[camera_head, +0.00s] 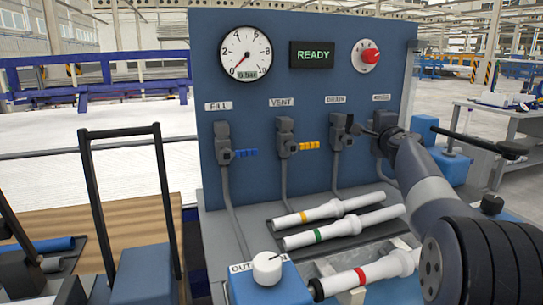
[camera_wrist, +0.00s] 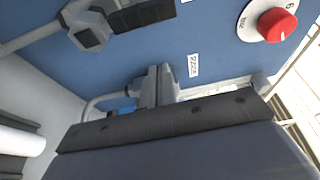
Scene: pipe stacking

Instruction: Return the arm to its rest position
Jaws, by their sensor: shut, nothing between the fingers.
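My arm (camera_head: 430,185) reaches from the lower right of the head view up to the blue panel. My gripper (camera_head: 388,140) is at its far end, in front of the panel's right side, near the fourth valve position. Its fingers are small and partly lost against dark fittings there. In the wrist view, my gripper (camera_wrist: 157,86) appears shut and empty at the middle, beyond its broad dark body along the bottom. I cannot tell whether it touches the fittings behind it.
The blue panel (camera_head: 275,100) carries a gauge (camera_head: 245,54), a READY display (camera_head: 312,55), a red knob (camera_head: 370,56) and several valves. The black drain handle (camera_wrist: 145,15) is close to my gripper. White pipes with green (camera_head: 318,236) and red (camera_head: 362,277) bands lie below.

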